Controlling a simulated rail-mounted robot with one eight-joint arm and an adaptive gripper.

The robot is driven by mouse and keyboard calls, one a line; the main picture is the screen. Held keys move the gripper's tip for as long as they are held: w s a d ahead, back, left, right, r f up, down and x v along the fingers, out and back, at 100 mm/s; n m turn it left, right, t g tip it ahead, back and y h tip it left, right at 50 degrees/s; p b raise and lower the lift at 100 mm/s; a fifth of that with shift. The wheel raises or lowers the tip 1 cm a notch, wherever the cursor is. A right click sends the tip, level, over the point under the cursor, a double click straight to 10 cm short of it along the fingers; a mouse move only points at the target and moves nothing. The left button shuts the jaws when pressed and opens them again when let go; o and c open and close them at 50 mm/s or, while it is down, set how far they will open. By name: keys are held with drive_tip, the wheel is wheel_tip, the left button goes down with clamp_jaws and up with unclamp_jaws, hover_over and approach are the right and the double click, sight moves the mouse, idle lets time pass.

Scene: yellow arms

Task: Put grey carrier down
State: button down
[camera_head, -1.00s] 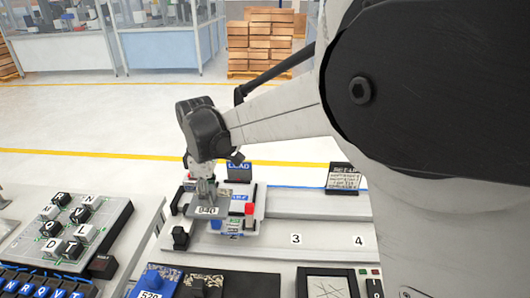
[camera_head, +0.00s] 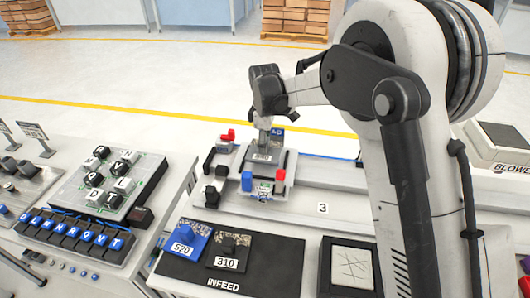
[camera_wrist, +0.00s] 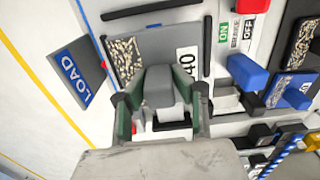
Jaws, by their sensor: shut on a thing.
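The grey carrier (camera_head: 262,157) is at the loading fixture (camera_head: 240,166), behind the infeed pad. In the wrist view the carrier (camera_wrist: 182,38) is a grey plate with a speckled patch and a white label partly reading "40". My gripper (camera_head: 264,137) comes down on it from above. In the wrist view my gripper's fingers (camera_wrist: 158,92) stand either side of the carrier's grey upright grip and close on it. I cannot tell whether the carrier's underside touches the fixture. The LOAD sign (camera_wrist: 72,77) stands beside it.
A blue carrier marked 520 (camera_head: 187,239) and a black one marked 310 (camera_head: 228,251) sit on the black infeed pad (camera_head: 205,277). Red and blue fixture parts stand close around the grey carrier. A lettered block panel (camera_head: 110,180) is at left. The rail by number 3 (camera_head: 322,208) is clear.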

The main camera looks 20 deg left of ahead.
drive_tip(key=shift+f+p, duration=0.3)
drive_tip(key=shift+f, duration=1.75)
drive_tip(key=shift+w+f, duration=0.1)
drive_tip(key=shift+f, duration=0.1)
drive_tip(key=c, duration=1.4)
unclamp_jaws()
drive_tip(key=shift+c, duration=0.2)
drive_tip(key=shift+r, duration=0.1)
wheel_tip(320, 180, up, 12)
drive_tip(key=shift+r+b, duration=0.1)
drive_tip(key=shift+b, duration=0.35)
drive_tip(key=shift+d, duration=0.1)
